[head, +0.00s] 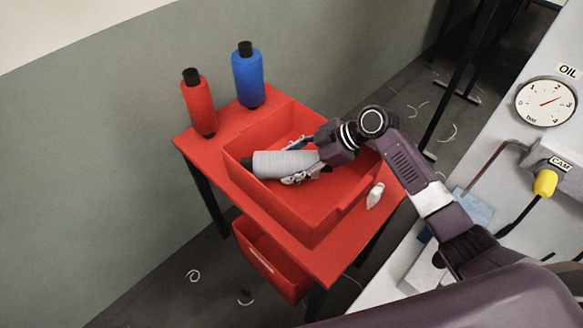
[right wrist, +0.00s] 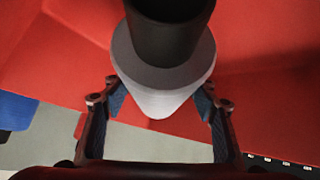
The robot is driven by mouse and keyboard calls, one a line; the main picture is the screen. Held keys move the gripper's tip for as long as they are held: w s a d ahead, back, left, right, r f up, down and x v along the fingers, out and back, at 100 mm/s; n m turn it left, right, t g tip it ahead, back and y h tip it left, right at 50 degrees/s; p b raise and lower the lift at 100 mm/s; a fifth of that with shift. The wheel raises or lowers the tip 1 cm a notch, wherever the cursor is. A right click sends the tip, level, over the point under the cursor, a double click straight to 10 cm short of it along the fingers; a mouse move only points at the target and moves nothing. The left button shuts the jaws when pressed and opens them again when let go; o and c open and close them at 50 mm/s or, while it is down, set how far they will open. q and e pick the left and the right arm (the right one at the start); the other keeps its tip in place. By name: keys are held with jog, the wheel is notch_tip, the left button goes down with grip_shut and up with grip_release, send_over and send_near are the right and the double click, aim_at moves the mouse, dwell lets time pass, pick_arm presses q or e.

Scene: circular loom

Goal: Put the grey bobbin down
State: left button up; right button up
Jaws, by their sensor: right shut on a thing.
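The grey bobbin (head: 280,163) lies on its side within the outline of the open red bin (head: 318,232) on the red cart top, its dark core end pointing left. My right gripper (head: 304,162) is shut on it from the right side. In the right wrist view the grey bobbin (right wrist: 160,88) sits between the two fingers of the right gripper (right wrist: 160,108), with its dark core towards the camera. I cannot tell whether the bobbin touches the bin floor. My left gripper is not in view.
A red bobbin (head: 199,107) and a blue bobbin (head: 248,80) stand upright on the cart behind the bin. A small white bottle (head: 375,196) is at the bin's right. A lower red box (head: 268,262) hangs below. A machine with a gauge (head: 545,103) is at right.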

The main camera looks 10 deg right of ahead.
aim_at(313, 160)
jog(key=shift+f, duration=1.25)
jog(key=o, duration=1.5)
jog(key=shift+f, duration=0.1)
jog(key=shift+o, duration=0.2)
jog(key=shift+r, duration=0.25)
jog(key=b+v, duration=0.1)
jog(key=v, duration=1)
jog(key=shift+s+d+r, duration=0.15)
jog(key=shift+d+r, duration=0.05)
jog(key=shift+d, duration=0.15)
